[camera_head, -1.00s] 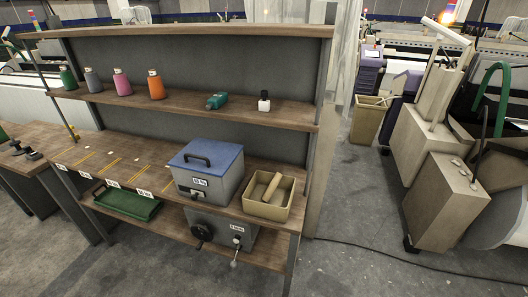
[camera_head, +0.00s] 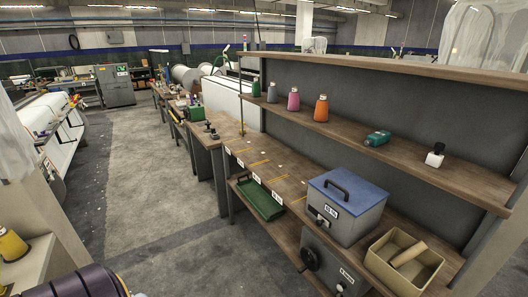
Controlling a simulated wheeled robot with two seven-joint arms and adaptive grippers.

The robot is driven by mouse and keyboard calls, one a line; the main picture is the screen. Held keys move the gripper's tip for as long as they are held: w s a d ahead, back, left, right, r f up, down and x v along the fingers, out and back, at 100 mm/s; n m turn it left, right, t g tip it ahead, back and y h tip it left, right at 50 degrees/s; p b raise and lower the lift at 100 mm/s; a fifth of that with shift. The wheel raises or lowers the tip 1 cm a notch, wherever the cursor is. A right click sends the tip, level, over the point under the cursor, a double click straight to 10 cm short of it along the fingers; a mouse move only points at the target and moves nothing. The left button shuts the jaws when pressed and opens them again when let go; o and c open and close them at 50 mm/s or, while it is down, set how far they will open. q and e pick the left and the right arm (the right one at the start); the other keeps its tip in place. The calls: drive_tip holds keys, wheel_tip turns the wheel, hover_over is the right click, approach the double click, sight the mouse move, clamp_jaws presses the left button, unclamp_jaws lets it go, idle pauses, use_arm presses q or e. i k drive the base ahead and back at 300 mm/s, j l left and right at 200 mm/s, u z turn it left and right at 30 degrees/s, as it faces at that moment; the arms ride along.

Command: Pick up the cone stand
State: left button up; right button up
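Neither of my grippers is in view. A thin upright rod with a small yellowish foot (camera_head: 242,131) stands at the far left end of the wooden workbench (camera_head: 262,165); it may be the cone stand, but I cannot tell for sure. On the bench's upper shelf (camera_head: 345,138) stand several yarn cones: a green one (camera_head: 256,88), a grey one (camera_head: 272,93), a pink one (camera_head: 293,100) and an orange one (camera_head: 321,109).
A yellow cone (camera_head: 12,246) and a dark ribbed object (camera_head: 88,283) are at the lower left.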

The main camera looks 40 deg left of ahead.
sight(208, 130)
drive_tip(key=u, duration=2.3)
drive_tip(key=i, duration=2.05)
